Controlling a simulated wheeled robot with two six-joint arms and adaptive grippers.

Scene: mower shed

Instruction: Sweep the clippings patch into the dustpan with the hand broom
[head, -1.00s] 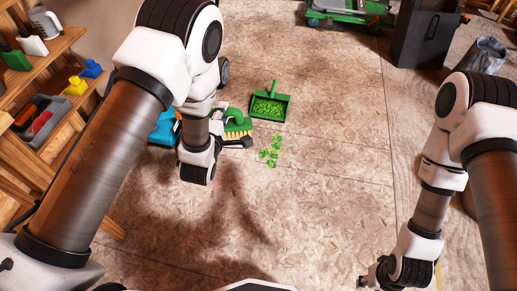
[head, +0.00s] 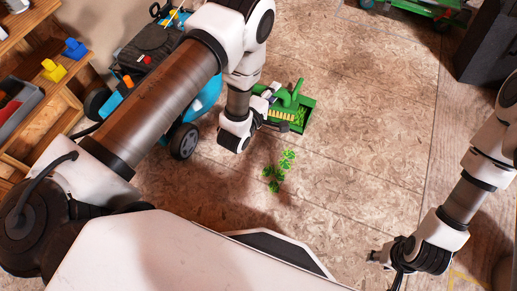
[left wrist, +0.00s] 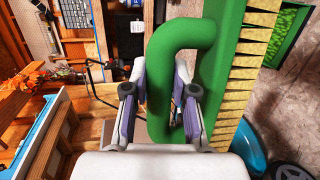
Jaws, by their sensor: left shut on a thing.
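My left gripper (head: 272,122) is shut on the green handle of the hand broom (head: 281,113). In the left wrist view the looped handle (left wrist: 186,34) passes between the fingers (left wrist: 160,88), with pale yellow bristles (left wrist: 238,85) to the right. In the head view the broom overlaps the green dustpan (head: 308,102); whether they touch is unclear. The dustpan holds bright green clippings, also at the top right of the left wrist view (left wrist: 288,35). The clippings patch (head: 279,170) lies on the floor below the dustpan in the picture. My right gripper (head: 376,258) is low at right, its fingers too small to read.
A blue and black mower (head: 184,140) stands left of the broom, partly behind my left arm. Wooden shelves (head: 48,125) hold small items at the far left. A green machine (head: 420,8) and dark cabinet (head: 487,45) are at the back right. The floor around the clippings is open.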

